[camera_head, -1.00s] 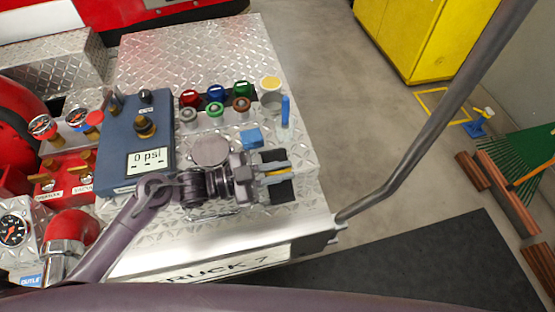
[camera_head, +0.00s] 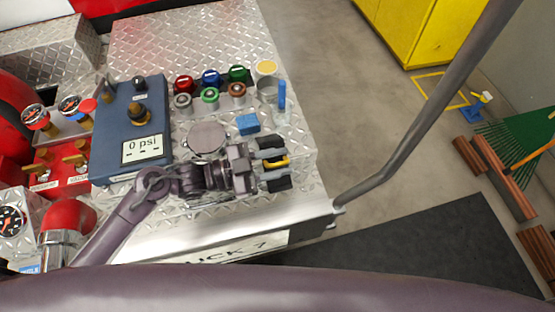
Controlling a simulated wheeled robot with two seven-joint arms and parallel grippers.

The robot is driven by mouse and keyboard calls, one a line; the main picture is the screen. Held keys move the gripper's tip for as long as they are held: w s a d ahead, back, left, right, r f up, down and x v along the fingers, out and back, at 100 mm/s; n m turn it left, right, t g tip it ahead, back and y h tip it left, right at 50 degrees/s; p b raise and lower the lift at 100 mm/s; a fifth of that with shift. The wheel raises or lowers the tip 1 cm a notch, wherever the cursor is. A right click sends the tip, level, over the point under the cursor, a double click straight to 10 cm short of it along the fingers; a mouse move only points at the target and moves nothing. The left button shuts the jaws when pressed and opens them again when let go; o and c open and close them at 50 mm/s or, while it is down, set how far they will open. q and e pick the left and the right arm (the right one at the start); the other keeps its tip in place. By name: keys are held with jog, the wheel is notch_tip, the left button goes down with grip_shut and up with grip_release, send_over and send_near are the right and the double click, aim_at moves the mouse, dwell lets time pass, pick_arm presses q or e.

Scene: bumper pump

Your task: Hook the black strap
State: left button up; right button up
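My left gripper (camera_head: 275,168) is above the right front part of the diamond-plate bumper deck (camera_head: 205,30). Its two dark fingers are apart, one farther back and one nearer the front edge. A small yellow piece (camera_head: 276,161) shows between them, closer to the back finger. I cannot tell whether the fingers touch it. I cannot make out the black strap as a separate thing; it may be hidden by the gripper or merge with its dark fingers. My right gripper is not in view.
A blue panel (camera_head: 112,118) reading 0 psi stands left of the gripper. Behind the gripper are a blue block (camera_head: 248,124), several coloured caps and a clear cup (camera_head: 268,90). A grey bar (camera_head: 405,140) rises from the right front corner.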

pick_arm(q)
jog(key=b+v, duration=0.2)
jog(key=v, duration=0.5)
jog(key=shift+s+a+r, duration=0.1)
jog(key=shift+a, duration=0.3)
